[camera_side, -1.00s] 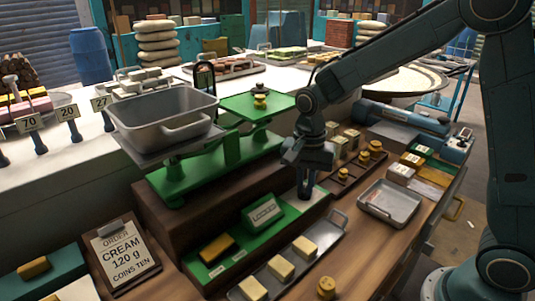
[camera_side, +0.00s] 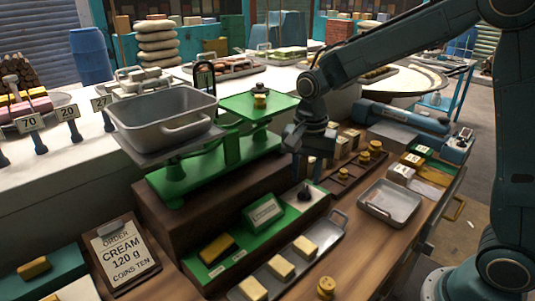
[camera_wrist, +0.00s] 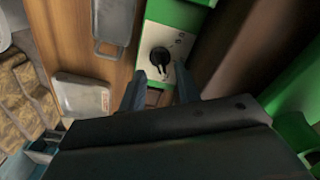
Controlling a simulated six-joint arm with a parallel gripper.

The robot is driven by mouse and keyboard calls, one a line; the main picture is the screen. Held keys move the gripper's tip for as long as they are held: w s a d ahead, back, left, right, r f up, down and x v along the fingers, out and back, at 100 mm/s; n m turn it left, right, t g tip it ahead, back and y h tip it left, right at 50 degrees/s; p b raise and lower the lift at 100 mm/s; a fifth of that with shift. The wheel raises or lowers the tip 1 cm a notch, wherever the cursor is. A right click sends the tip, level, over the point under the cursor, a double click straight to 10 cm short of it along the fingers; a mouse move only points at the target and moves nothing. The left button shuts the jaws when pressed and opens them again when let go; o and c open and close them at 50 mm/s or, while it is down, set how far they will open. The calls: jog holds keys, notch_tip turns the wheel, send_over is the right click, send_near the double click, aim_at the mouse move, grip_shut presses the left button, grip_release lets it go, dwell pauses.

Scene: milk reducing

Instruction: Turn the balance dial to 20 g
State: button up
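The balance dial (camera_side: 305,192) is a small dark knob on a pale plate at the right end of a green panel (camera_side: 222,262). It also shows in the wrist view (camera_wrist: 160,56), with its pointer toward the bottom of the picture. The dial's marks are too small to read. My gripper (camera_side: 297,168) is above the dial and apart from it. In the wrist view my gripper (camera_wrist: 160,88) has its two fingers spread with nothing between them. The green balance (camera_side: 175,182) stands behind, with a grey pan (camera_side: 165,118) and a green plate (camera_side: 235,104).
A tray (camera_side: 262,270) of pale blocks lies in front of the panel. A green sign box (camera_side: 263,212) stands left of the dial. An order board (camera_side: 123,252) reads cream 120 g, coins ten.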

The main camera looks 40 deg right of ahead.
aim_at(306, 188)
notch_tip(306, 188, up, 11)
dwell(0.4)
jog(key=shift+f, duration=0.1)
jog(key=s+d+n+t, duration=0.2)
jog(key=s+n+t, duration=0.3)
jog(key=s+n, duration=0.7)
jog(key=s, duration=0.9)
jog(key=shift+d+t, duration=0.3)
jog(key=shift+d, duration=0.05)
